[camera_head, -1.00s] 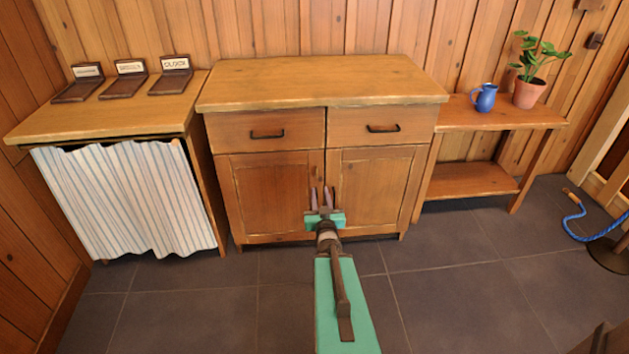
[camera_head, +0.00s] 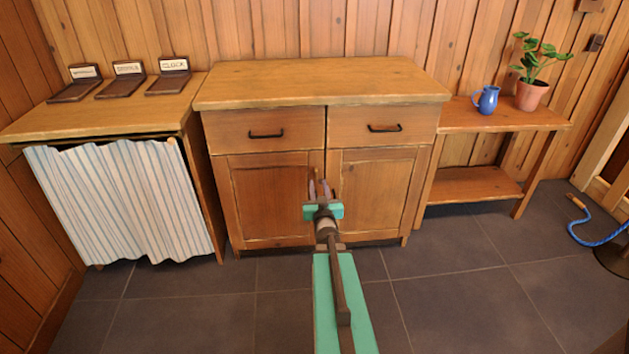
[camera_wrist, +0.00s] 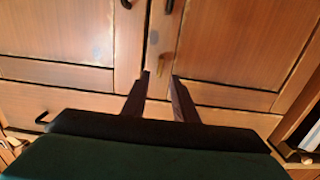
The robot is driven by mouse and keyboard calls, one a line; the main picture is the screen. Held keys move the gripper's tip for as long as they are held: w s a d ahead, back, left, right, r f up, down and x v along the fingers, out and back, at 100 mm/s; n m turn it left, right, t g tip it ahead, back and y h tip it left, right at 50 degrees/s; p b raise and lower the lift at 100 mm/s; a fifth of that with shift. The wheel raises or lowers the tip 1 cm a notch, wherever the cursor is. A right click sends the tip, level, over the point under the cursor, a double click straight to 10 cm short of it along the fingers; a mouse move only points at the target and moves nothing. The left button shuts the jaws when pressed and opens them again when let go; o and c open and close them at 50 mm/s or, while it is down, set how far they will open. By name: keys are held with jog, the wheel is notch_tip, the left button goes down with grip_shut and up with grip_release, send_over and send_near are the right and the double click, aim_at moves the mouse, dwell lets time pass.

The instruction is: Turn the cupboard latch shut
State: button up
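The wooden cupboard (camera_head: 270,200) stands against the far wall with its two doors flush in the frame. My gripper (camera_head: 318,186) is in front of the middle post between the doors and covers part of it. Two small dark fittings, one on the left door (camera_wrist: 126,4) and one near the post (camera_wrist: 168,6), are cut by the top edge. I cannot tell which is the latch or its angle.
Two drawers with black handles (camera_head: 266,135) sit above the doors. A curtained table (camera_head: 120,200) stands close on the left. A shelf table (camera_head: 500,118) with a blue jug (camera_head: 487,99) and potted plant (camera_head: 530,95) stands right. The tiled floor in front is clear.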

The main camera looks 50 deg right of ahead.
aim_at(316, 175)
jog(key=shift+b+x, duration=0.45)
jog(key=shift+x, duration=2.75)
jog(key=shift+c, duration=0.5)
